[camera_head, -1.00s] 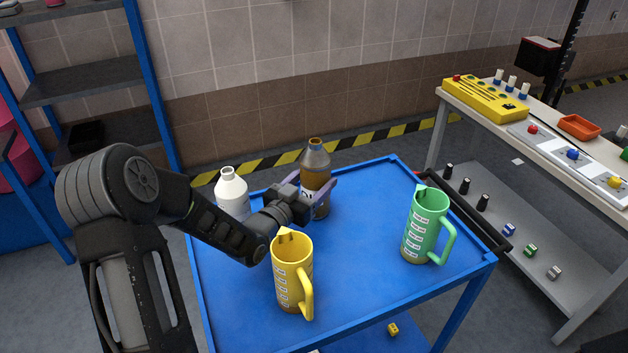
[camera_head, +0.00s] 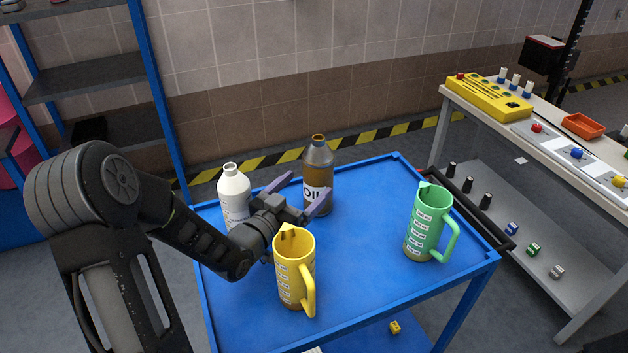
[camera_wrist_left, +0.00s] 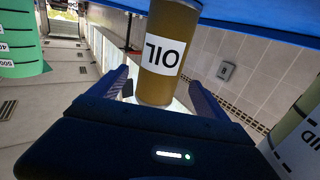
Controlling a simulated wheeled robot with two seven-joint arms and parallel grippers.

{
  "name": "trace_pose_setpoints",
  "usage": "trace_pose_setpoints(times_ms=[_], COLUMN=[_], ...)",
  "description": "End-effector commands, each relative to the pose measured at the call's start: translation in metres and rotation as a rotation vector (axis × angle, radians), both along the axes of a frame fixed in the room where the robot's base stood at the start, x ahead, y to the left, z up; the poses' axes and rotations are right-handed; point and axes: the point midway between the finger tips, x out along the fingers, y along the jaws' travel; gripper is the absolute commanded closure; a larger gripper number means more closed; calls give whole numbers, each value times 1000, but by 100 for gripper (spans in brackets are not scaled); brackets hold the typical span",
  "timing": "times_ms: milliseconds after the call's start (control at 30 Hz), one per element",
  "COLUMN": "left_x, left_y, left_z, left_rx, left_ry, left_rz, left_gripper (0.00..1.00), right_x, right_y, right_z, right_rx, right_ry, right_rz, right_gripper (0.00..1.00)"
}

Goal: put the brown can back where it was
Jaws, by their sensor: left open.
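The brown can (camera_head: 318,178), a bottle shape with a white OIL label, stands upright on the blue cart (camera_head: 365,215) near its back edge. In the left wrist view the can (camera_wrist_left: 168,55) appears upside down, beyond and between the spread fingers. My left gripper (camera_head: 303,191) is open and empty, just in front of the can, its fingers pointing toward it. It also shows in the left wrist view (camera_wrist_left: 155,90). My right gripper is not in view.
A white bottle (camera_head: 233,198) stands left of my gripper. A yellow jug (camera_head: 293,272) stands close in front of my left wrist, and a green jug (camera_head: 425,228) stands at the right. The cart's middle is clear. A workbench (camera_head: 560,135) is further right.

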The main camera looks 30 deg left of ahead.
Motion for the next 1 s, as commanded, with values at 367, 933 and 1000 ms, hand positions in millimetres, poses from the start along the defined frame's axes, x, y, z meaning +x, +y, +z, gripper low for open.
trace_pose_setpoints(times_ms=[367,933,1000], left_x=[-62,-66,-66], left_y=[9,9,9], left_z=[0,0,0], left_rx=[1,0,0], left_ry=[0,0,0], left_rz=[1,-1,-1], left_gripper=[13,13,13], right_x=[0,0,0], right_y=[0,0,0], right_z=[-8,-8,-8], right_rx=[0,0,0], right_ry=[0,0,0], right_rz=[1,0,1], right_gripper=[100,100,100])
